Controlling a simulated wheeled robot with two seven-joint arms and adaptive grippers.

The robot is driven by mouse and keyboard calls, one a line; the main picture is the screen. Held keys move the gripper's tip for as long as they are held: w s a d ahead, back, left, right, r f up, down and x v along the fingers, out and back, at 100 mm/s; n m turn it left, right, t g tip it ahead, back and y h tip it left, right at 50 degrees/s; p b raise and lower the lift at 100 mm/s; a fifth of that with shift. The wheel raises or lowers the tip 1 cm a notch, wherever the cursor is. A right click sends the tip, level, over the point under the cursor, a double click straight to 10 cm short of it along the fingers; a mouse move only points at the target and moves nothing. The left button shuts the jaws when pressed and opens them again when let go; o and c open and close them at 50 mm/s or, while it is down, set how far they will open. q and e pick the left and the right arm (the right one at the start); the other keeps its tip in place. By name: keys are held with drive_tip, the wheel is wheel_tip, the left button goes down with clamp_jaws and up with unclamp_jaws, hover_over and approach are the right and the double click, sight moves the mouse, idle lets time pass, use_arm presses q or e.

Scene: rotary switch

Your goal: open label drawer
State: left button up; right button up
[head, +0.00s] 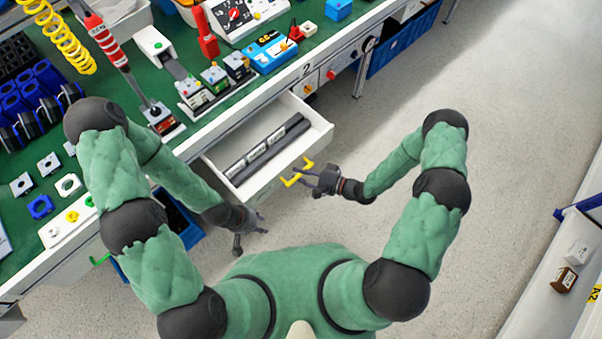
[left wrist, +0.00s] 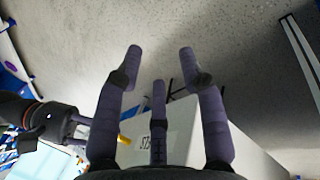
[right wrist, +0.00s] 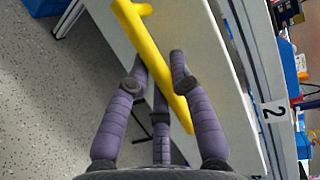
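The white label drawer (head: 222,153) stands pulled out from the bench front, with dark label strips (head: 265,150) lying inside. Its yellow handle (head: 289,182) is on the front panel, towards the floor side. My right gripper (head: 309,177) is at this handle. In the right wrist view the yellow handle (right wrist: 150,55) runs slantwise between the fingers, which are closed in around it. My left gripper (head: 252,232) is open and empty, beside the drawer's left side and over the floor. In the left wrist view its fingers (left wrist: 160,55) are spread, with a white box-like surface (left wrist: 185,125) behind them.
The green bench top (head: 120,80) holds several devices, switches and blue racks. A panel marked 2 with knobs (head: 331,75) is right of the drawer. A white shelf (head: 545,300) stands at lower right. The grey floor (head: 500,130) on the right is clear.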

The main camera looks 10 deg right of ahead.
drive_tip(key=shift+o, duration=0.7)
drive_tip(key=shift+d, duration=0.15)
drive_tip(key=shift+s+d, duration=0.15)
drive_tip(key=shift+d, duration=0.15)
drive_tip(key=v, duration=1.1)
drive_tip(key=shift+s+r, duration=0.15)
drive_tip(key=shift+r, duration=0.05)
